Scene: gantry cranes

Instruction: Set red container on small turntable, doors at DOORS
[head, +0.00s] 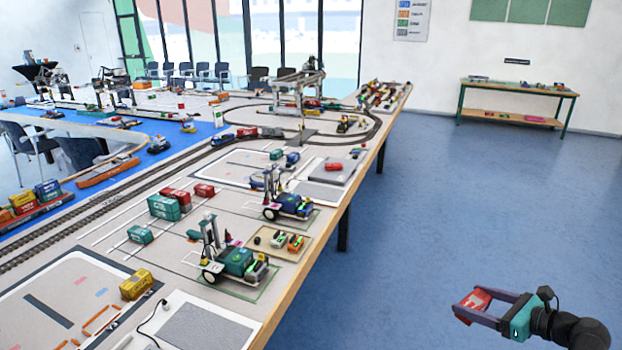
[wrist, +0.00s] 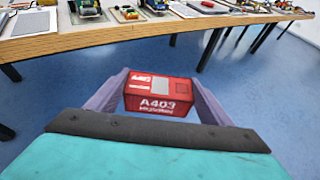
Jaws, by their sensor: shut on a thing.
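The red container (head: 474,302) is between the fingers of my gripper (head: 470,304), at the lower right of the head view. The gripper holds it over the blue floor, clear of the table's right edge. In the wrist view the red container (wrist: 158,94) sits between the two purple fingers, with white lettering "A403" on the side facing the camera. I cannot tell which end has its doors. I cannot pick out the small turntable or a DOORS mark with certainty in either view.
A long layout table (head: 290,262) carries tracks, toy vehicles and several containers, including a yellow one (head: 136,284) and green ones (head: 164,207). A gantry crane (head: 299,88) stands farther back. Open blue floor (head: 440,200) lies right of the table. A side table (head: 517,87) stands by the wall.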

